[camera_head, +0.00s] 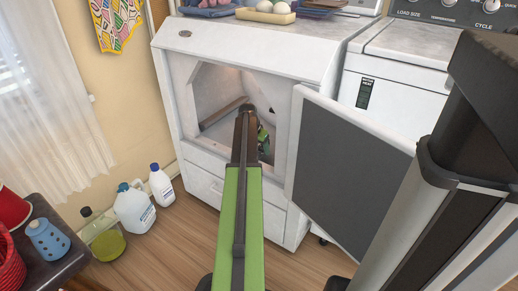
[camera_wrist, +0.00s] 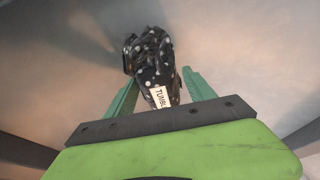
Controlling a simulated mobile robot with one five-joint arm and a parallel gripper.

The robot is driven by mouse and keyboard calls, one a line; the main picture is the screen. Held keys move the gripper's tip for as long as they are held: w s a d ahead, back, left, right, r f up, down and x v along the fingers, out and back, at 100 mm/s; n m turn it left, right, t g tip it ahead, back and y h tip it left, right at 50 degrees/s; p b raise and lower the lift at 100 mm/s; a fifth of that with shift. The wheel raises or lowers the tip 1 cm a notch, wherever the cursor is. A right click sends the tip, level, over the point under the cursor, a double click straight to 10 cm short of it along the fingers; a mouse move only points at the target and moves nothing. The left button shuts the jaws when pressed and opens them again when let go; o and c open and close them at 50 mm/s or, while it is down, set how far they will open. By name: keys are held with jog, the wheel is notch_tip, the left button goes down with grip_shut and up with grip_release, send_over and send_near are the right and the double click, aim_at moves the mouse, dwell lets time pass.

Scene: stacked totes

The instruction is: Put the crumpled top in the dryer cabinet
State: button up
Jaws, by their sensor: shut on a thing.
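The crumpled top (camera_wrist: 150,55) is a small bundle of dark cloth with pale dots and a white label, seen in the wrist view. My gripper (camera_wrist: 160,84) is shut on it, with the bundle between its green fingers. In the head view my gripper (camera_head: 262,138) is inside the opening of the white dryer cabinet (camera_head: 235,48), and my arm hides most of it. The top cannot be made out there. The cabinet door (camera_head: 350,165) stands wide open to the right. In the wrist view a pale inner surface lies around the top; I cannot tell whether the top touches it.
A white washer (camera_head: 400,75) stands right of the cabinet. Folded cloths and a tray with pale balls (camera_head: 265,13) lie on top of the cabinet. Bottles (camera_head: 133,208) stand on the floor at left, near a dark table (camera_head: 60,262) with a blue shaker.

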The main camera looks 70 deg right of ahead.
jog(key=shift+f+b, duration=0.4)
jog(key=shift+f, duration=0.1)
jog(key=o, duration=1.6)
jog(key=shift+c, duration=0.2)
jog(key=shift+r, duration=0.1)
jog(key=p+v, duration=1.2)
jog(key=v, duration=0.1)
jog(key=shift+s+d+r+p, duration=0.1)
jog(key=shift+r+p, duration=0.1)
jog(key=shift+p, duration=0.2)
jog(key=shift+f, duration=0.15)
